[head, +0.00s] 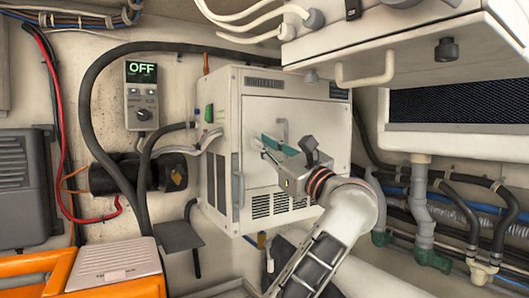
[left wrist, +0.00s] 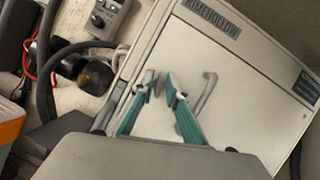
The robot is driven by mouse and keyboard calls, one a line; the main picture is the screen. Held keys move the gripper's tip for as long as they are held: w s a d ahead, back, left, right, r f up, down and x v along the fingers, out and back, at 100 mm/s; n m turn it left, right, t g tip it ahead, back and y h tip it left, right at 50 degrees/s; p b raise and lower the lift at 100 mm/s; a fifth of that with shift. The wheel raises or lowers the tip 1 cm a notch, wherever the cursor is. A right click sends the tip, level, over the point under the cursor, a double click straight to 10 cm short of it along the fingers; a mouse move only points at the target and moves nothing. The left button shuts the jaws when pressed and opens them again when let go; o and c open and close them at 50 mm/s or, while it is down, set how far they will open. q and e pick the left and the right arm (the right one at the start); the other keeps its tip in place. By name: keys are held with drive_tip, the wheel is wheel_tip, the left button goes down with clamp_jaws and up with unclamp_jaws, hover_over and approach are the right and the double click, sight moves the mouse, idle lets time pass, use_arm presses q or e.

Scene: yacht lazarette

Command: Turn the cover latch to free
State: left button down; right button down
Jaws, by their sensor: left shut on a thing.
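The off-white boxed unit (head: 234,88) has a flat front cover (head: 305,115), which also fills much of the left wrist view (left wrist: 185,55). My left gripper (head: 266,146) is at the left part of this cover, its teal fingers pointing at it. In the left wrist view the fingertips (left wrist: 163,85) are close together, shut on a small part at the cover that I take to be the cover latch. The fingers hide most of it, so I cannot tell its angle. A grey bar handle (left wrist: 207,88) is just right of the fingers, apart from them. My right gripper is not in view.
A control box (head: 141,95) reading OFF is on the wall left of the unit, with black hoses around it. A white overhead housing (head: 400,45) with a bar hangs at upper right. Pipes (head: 421,200) run at right. An orange case (head: 120,265) stands at lower left.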

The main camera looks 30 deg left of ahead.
use_arm(q)
drive_tip(key=n+g, duration=0.2)
drive_tip(key=n, duration=0.3)
drive_tip(key=n+g+h, duration=0.1)
drive_tip(key=n+g, duration=0.1)
drive_tip(key=n, duration=0.4)
drive_tip(key=n+g+h, duration=0.1)
drive_tip(key=n+g, duration=0.1)
drive_tip(key=n, duration=0.4)
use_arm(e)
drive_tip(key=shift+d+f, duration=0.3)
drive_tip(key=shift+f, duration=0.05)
use_arm(q)
drive_tip(key=shift+n+h, duration=0.3)
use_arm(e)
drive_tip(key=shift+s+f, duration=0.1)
use_arm(q)
drive_tip(key=c, duration=2)
unclamp_jaws()
